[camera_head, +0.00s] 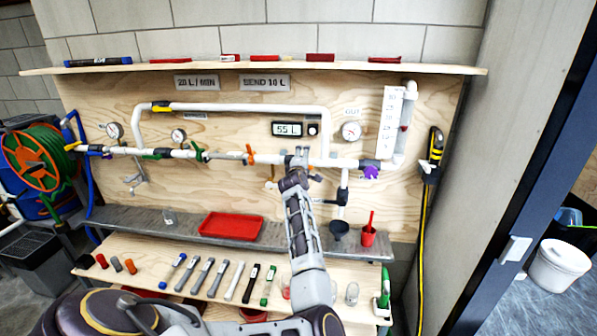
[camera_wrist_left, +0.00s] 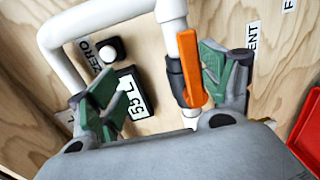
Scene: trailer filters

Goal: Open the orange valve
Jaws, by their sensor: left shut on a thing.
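The orange valve handle (camera_wrist_left: 191,68) lies along the white pipe in the left wrist view, over a dark valve body. My left gripper (camera_wrist_left: 158,82) straddles it with green-padded fingers, one on each side. The handle is close to the right-hand finger; contact with the other finger does not show. In the head view my left gripper (camera_head: 298,160) is at the main pipe under the 55 L display, and hides what it holds. An orange handle (camera_head: 250,155) stands on the pipe left of the gripper. My right gripper is not in view.
The display (camera_head: 287,129) and the white bypass pipe (camera_head: 240,108) are just above the gripper. A purple valve (camera_head: 371,172) is to the right. Several tools and fittings lie on the bench.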

